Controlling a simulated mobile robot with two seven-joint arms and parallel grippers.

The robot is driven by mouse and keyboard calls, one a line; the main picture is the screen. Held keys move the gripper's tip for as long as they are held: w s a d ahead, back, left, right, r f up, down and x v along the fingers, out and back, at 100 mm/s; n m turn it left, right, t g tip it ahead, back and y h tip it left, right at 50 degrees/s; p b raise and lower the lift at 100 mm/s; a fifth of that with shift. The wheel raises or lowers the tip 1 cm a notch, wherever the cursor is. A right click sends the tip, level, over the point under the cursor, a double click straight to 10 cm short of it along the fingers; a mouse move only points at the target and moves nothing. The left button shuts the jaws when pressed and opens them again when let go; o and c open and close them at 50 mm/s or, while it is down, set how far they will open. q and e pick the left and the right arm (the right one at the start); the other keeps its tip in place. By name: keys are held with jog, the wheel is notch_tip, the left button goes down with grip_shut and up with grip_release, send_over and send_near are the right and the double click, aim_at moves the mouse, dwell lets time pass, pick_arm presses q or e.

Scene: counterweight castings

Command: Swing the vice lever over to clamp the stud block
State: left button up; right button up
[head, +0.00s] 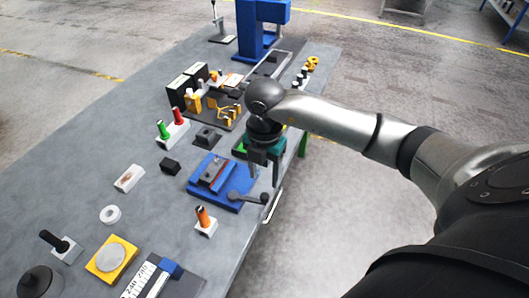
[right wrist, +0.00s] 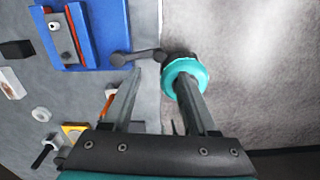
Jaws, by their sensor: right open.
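The blue vice (head: 226,203) sits on the grey table near its right edge and also shows at the upper left of the right wrist view (right wrist: 104,30). A grey stud block (right wrist: 62,36) lies between its red-faced jaws; I cannot tell how tightly. The dark vice lever (head: 249,197) reaches from its pivot on the vice's corner toward the table edge. In the right wrist view, the lever (right wrist: 137,57) has its knob at the edge. My right gripper (head: 264,180) is open, pointing down, with its fingers near the lever's knob end and apparently apart from it. My left gripper is out of view.
An orange-handled tool in a white block (head: 205,228) stands in front of the vice. A small black block (head: 170,166) lies to its left. Racks and a yellow fixture (head: 222,107) stand behind. Bare floor lies right of the table edge.

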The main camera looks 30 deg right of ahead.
notch_tip(320, 180, up, 8)
jog(key=shift+f, duration=0.25)
dwell(0.4)
